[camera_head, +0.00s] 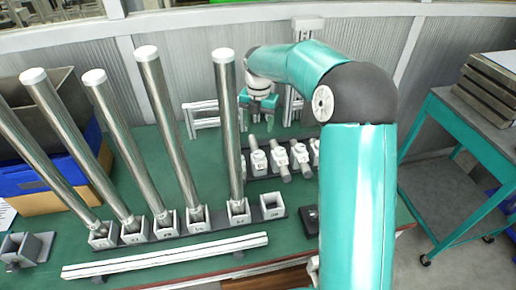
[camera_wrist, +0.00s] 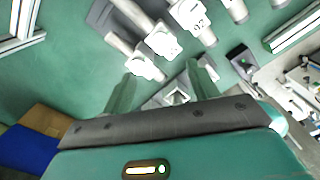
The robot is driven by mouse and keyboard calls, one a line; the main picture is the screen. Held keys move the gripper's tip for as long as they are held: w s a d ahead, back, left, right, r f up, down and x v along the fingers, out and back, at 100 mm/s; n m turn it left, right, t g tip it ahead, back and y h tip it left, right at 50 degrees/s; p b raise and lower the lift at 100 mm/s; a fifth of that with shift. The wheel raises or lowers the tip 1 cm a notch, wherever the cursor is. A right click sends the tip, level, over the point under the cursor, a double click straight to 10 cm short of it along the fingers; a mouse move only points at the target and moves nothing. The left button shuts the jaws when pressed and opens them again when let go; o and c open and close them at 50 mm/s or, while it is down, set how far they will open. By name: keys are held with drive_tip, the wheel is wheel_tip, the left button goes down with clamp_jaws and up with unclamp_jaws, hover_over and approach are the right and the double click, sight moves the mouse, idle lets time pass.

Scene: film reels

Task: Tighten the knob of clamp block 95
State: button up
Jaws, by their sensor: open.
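My gripper (camera_head: 259,102) is open and empty, pointing down above the far part of the green table. Its two fingers also show in the wrist view (camera_wrist: 163,88), apart, with nothing held between them. A back row of white clamp blocks (camera_head: 258,163) with grey cylindrical parts lies in front of and below it; some show in the wrist view (camera_wrist: 163,42). A front row of grey blocks (camera_head: 238,212) holds upright metal tubes, and its right-end block (camera_head: 272,206) is empty. The numbers are too small to read surely, so I cannot tell which block is 95.
Several tall metal tubes (camera_head: 167,120) lean or stand at left and centre, one close to my gripper. A white rail (camera_head: 165,256) lies along the front. A white frame (camera_head: 203,117) stands at the back. A green side table (camera_head: 450,150) is at right.

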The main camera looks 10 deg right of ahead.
sight(259, 154)
wheel_tip(259, 154, down, 13)
drive_tip(key=shift+s+r, duration=0.1)
idle(0.3)
drive_tip(key=shift+c, duration=0.5)
drive_tip(key=c, duration=0.9)
